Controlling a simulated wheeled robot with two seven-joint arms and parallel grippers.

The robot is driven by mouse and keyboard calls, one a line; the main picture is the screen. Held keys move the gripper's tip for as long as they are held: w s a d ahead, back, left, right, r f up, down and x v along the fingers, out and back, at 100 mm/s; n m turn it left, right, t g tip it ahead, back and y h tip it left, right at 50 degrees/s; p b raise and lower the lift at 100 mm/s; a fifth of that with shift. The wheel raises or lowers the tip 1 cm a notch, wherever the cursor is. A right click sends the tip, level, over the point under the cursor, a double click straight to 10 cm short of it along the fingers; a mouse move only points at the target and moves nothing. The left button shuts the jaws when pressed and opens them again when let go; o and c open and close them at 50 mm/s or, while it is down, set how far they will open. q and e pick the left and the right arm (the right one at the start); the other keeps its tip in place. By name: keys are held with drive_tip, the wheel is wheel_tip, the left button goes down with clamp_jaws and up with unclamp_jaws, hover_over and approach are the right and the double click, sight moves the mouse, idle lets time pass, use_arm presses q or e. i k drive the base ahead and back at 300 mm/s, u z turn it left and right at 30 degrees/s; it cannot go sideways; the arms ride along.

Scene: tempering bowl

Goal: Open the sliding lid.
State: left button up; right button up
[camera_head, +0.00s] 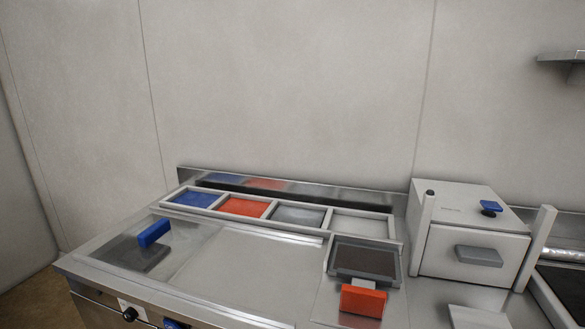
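No part is plainly marked as the sliding lid, so I cannot tell which one it is. A dark flat plate with a blue upright handle (154,233) lies at the left of the steel counter (225,278). A lighter rectangular panel (245,270) lies in the middle of the counter. At the right stands a white box (440,252) with a grey front handle (479,256) and a blue knob (491,207) on its top. The box looks shut. Neither of my grippers is in view.
A row of compartments (270,227) holds blue, red, grey and pale contents at the counter's back. A dark-topped tray (362,258) with a red block (363,300) sits right of centre. Pale posts flank the box. A wall shelf (562,57) is at upper right.

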sight(145, 239)
drive_tip(key=z, duration=0.55)
drive_tip(key=k, duration=1.35)
drive_tip(key=u, duration=0.05)
drive_tip(key=i, duration=0.6)
drive_tip(key=u, duration=0.85)
drive_tip(key=i, duration=0.95)
drive_tip(key=z, duration=0.25)
